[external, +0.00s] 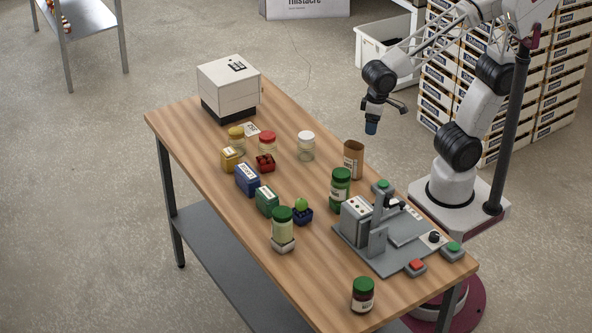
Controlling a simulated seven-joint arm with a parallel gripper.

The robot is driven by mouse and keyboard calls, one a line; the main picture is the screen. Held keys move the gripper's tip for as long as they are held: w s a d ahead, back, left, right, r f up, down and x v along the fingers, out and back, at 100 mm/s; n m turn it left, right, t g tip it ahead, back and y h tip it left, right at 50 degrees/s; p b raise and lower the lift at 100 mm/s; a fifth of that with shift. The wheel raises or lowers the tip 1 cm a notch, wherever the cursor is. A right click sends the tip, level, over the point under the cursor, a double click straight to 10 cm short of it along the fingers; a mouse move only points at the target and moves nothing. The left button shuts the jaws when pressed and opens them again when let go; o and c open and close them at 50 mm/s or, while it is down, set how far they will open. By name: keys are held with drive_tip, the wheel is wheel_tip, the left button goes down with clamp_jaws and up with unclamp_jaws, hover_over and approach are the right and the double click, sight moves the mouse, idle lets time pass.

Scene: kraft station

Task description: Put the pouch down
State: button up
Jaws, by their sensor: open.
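A brown kraft pouch (353,160) with a pale label stands upright on the wooden table (200,131), near its right long edge. My gripper (371,129) hangs pointing down, above and to the right of the pouch in the picture. It is apart from the pouch and holds nothing that I can see. Its fingers are small and dark at this distance, with a blue tip; it is open.
A grey machine (385,235) and a green-lidded jar (340,188) stand nearer the camera. Several jars, including a white-lidded one (306,146), and small boxes (247,179) stand left of the pouch. A white box (229,82) stands at the far end.

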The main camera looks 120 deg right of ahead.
drive_tip(key=s+a+n+t, duration=0.1)
drive_tip(key=s+a+n, duration=0.4)
drive_tip(key=s+n, duration=0.4)
drive_tip(key=shift+s+a+t, duration=0.4)
drive_tip(key=shift+s, duration=0.15)
idle(0.6)
